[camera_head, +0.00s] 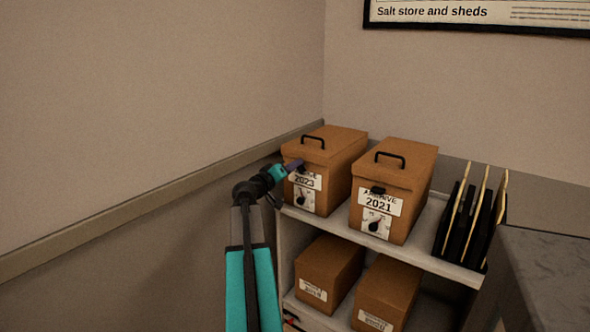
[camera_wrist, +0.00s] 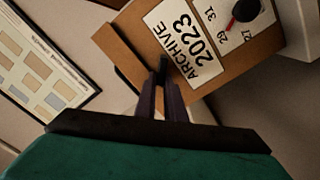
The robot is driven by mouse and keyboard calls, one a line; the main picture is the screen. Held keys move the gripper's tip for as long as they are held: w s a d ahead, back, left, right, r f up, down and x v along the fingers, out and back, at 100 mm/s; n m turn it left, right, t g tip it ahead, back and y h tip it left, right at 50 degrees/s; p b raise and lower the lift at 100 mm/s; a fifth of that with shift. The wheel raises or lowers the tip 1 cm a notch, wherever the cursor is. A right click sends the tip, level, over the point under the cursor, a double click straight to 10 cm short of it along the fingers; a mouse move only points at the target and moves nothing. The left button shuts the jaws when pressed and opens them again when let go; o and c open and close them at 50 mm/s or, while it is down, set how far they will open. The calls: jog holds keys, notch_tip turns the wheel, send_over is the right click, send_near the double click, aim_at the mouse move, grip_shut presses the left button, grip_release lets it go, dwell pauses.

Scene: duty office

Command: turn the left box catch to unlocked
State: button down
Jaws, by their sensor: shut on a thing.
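The left box (camera_head: 338,172) is brown, with a black top handle and an "ARCHIVE 2023" label. It stands on the upper shelf in the head view. My gripper (camera_head: 297,164) reaches its front from the left, at the upper edge of the label. In the wrist view my gripper (camera_wrist: 162,90) has its two dark fingers closed together on the small black left box catch (camera_wrist: 163,63), beside the label. Most of the catch is hidden between the fingers, so I cannot tell its exact angle. In the head view the fingers cover it.
The right box (camera_head: 412,190), labelled 2021, stands close beside it with its own black catch (camera_head: 378,190). A dial (camera_wrist: 246,10) sits below the 2023 label. Black folders (camera_head: 470,220) stand at the right. A wall (camera_head: 150,120) is close on the left.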

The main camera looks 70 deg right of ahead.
jog(key=shift+w+f+n+p, duration=0.1)
jog(key=shift+f+n+p, duration=0.1)
jog(key=shift+n, duration=1.3)
jog(key=shift+w+f+n+p, duration=0.15)
jog(key=shift+f+n, duration=0.1)
jog(key=shift+n, duration=1.25)
jog(key=shift+w+f+n+p, duration=0.1)
jog(key=shift+f+n+p, duration=0.1)
jog(key=shift+n, duration=1.3)
jog(key=c, duration=1.8)
grip_release()
jog(key=shift+c, duration=0.2)
jog(key=shift+a, duration=0.1)
jog(key=v, duration=1.3)
jog(key=shift+a, duration=0.25)
